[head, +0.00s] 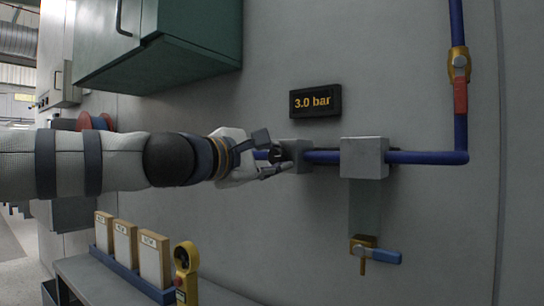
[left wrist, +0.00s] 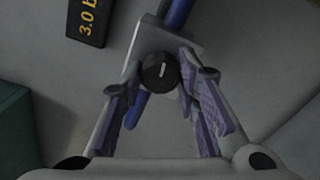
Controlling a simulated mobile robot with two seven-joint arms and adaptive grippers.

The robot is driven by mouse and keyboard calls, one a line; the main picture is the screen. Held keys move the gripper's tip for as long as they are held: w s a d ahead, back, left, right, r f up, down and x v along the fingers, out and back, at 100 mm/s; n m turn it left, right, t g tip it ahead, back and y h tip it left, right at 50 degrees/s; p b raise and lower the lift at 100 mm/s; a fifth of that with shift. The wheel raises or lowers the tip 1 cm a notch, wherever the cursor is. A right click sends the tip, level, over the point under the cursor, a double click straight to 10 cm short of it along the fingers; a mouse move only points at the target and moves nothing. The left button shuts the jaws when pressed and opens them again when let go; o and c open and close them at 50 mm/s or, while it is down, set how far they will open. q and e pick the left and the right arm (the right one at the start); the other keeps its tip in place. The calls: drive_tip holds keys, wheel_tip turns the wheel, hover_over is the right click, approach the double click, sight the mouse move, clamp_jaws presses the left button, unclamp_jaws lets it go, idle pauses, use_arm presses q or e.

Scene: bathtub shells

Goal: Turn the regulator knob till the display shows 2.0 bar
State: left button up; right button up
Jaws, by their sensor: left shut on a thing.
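The regulator knob (left wrist: 160,72) is round and black with a white pointer mark, which points nearly upward in the left wrist view. It sits on the front of a grey regulator block (head: 295,154) on the blue pipe. My left gripper (head: 271,155) reaches in from the left and is shut on the knob, with one finger on either side of it. In the head view the fingers partly hide the knob. The black display (head: 315,101) above the block reads 3.0 bar in orange. My right gripper is not in view.
A second grey block (head: 364,157) sits on the pipe to the right. Below it is a brass valve with a blue lever (head: 385,256). A red-handled valve (head: 460,80) is on the upright pipe. A green cabinet (head: 180,50) hangs upper left. A yellow meter (head: 185,270) stands below.

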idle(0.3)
use_arm(q)
drive_tip(key=o, duration=1.2)
drive_tip(key=shift+c, duration=0.2)
drive_tip(key=v, duration=1.2)
